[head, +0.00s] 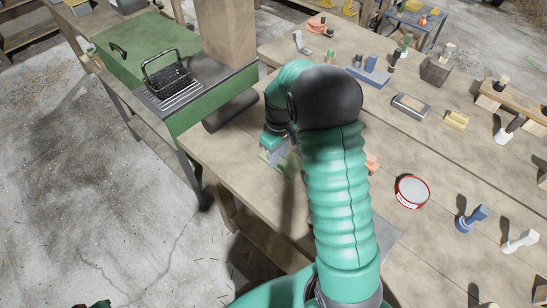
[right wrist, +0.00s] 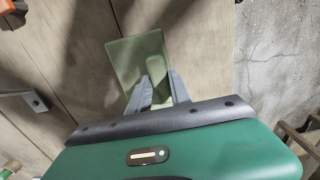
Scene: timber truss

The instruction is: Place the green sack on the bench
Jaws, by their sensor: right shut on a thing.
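The green sack (right wrist: 137,62) is a pale green, flat-looking piece in the right wrist view, with a raised part between my fingers. My right gripper (right wrist: 160,88) is shut on that raised part. In the head view my right gripper (head: 275,146) points down near the left edge of the wooden bench (head: 235,150). The sack (head: 268,159) shows just below it, at the bench top; I cannot tell whether it touches the wood. My arm hides part of the bench. My left gripper cannot be made out.
A green chest (head: 135,50) with a black wire basket (head: 166,78) stands left of the bench. A red-rimmed round tin (head: 411,191), a grey metal case (head: 410,105) and a yellow block (head: 455,120) lie right of my arm. Several tools line the right side. Bare wood lies between them.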

